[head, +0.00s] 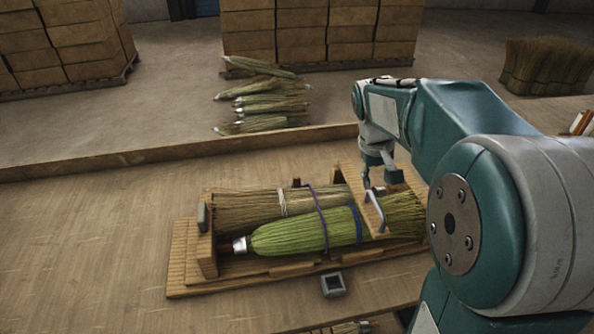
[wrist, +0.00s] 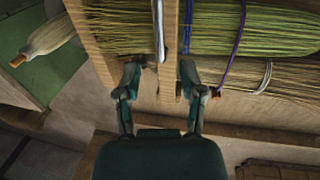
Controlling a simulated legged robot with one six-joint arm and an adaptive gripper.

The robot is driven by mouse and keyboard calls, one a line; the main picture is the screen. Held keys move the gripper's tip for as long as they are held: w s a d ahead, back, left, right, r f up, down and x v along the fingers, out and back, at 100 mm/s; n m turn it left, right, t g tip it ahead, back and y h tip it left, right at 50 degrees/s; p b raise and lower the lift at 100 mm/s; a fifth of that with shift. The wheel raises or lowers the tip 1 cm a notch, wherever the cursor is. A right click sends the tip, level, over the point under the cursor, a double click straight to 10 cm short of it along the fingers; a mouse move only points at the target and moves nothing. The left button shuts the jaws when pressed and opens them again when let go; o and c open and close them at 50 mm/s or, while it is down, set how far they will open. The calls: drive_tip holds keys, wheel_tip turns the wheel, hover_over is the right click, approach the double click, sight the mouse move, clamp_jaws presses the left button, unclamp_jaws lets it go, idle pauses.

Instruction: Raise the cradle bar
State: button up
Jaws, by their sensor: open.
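The wooden cradle (head: 190,272) lies on the wooden bench and holds a green broom bundle (head: 290,236) and a tan bundle (head: 245,208). A wooden bar with a pale metal handle (head: 375,210) crosses the bundles near the cradle's right end. In the wrist view, the bar (wrist: 171,70) and its metal handle (wrist: 159,30) run down the middle. My gripper (head: 381,180) is over the bar's far end, pointing down. In the wrist view, my gripper (wrist: 160,82) is open, one finger each side of the bar. I cannot tell whether they touch.
A raised wooden ledge (head: 150,152) runs behind the cradle. Loose broom bundles (head: 262,103) lie on the floor beyond, before stacked boxes (head: 310,35). A small dark square block (head: 333,285) sits at the cradle's front. The bench left of the cradle is clear.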

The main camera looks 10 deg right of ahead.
drive_tip(key=s+a+r+t+y, duration=0.1)
drive_tip(key=s+a+r+t, duration=0.15)
drive_tip(key=s+a, duration=0.5)
drive_tip(key=s+a+r+t+y, duration=0.1)
drive_tip(key=s+a+t, duration=0.3)
drive_tip(key=s, duration=0.7)
drive_tip(key=w+r+g, duration=0.2)
drive_tip(key=w+r, duration=0.1)
drive_tip(key=w, duration=0.9)
drive_tip(key=g, duration=0.3)
hover_over(297, 177)
drive_tip(key=s, duration=0.8)
wheel_tip(297, 177, down, 10)
drive_tip(key=shift+g, duration=0.65)
drive_tip(key=w+f, duration=0.2)
drive_tip(key=f, duration=0.2)
drive_tip(key=w+f, duration=0.3)
drive_tip(key=f, duration=0.1)
drive_tip(key=w+f, duration=0.2)
drive_tip(key=f, duration=0.2)
drive_tip(key=shift+w, duration=0.25)
drive_tip(key=shift+w+f, duration=0.25)
drive_tip(key=shift+f, duration=0.5)
drive_tip(key=shift+r, duration=0.1)
